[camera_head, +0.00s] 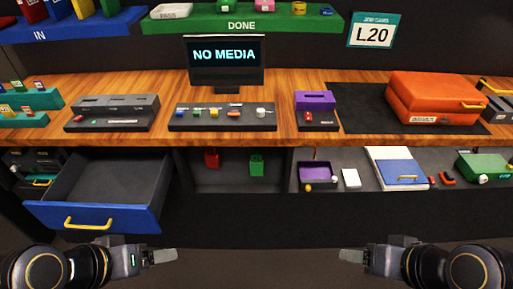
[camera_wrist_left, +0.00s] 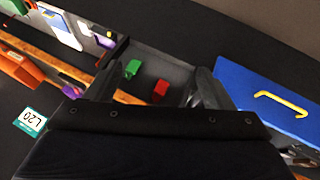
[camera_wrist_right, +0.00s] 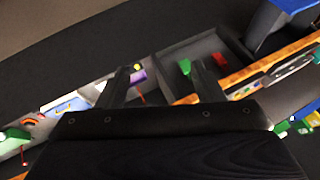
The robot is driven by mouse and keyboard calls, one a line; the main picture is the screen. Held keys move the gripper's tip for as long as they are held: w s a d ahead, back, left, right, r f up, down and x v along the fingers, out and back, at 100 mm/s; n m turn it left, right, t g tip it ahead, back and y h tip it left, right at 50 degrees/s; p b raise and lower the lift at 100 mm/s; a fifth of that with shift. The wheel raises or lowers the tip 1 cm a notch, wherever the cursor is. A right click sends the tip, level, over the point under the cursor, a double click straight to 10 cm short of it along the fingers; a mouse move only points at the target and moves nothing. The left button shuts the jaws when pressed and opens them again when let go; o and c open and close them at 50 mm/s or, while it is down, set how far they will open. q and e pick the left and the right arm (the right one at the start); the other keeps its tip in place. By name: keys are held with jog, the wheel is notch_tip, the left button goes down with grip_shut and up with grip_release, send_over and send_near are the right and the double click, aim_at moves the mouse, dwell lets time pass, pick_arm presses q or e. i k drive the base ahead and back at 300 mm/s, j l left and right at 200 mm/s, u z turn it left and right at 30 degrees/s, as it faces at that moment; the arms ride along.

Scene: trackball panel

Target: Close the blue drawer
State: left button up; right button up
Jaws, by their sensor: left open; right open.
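The blue drawer (camera_head: 100,214) is pulled out below the desk at the left in the head view. It has a blue front, a yellow handle (camera_head: 88,223) and an empty dark inside. Its blue front also shows at the right in the left wrist view (camera_wrist_left: 262,92). My left gripper (camera_head: 172,256) is open and empty, in front of and below the drawer front, apart from it. My right gripper (camera_head: 345,256) is open and empty, well to the right of the drawer. Both grippers point inward toward each other.
The wooden desk (camera_head: 165,85) holds a screen (camera_head: 226,62) and an orange case (camera_head: 436,97). An open compartment with a red and a green block (camera_head: 257,165) is right of the drawer. A shelf with a blue-and-white box (camera_head: 397,167) lies further right. The space between the grippers is free.

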aim_at(114, 188)
jog(key=u, duration=1.7)
jog(key=i+l+z, duration=0.35)
jog(key=i, duration=0.35)
jog(key=l, duration=0.1)
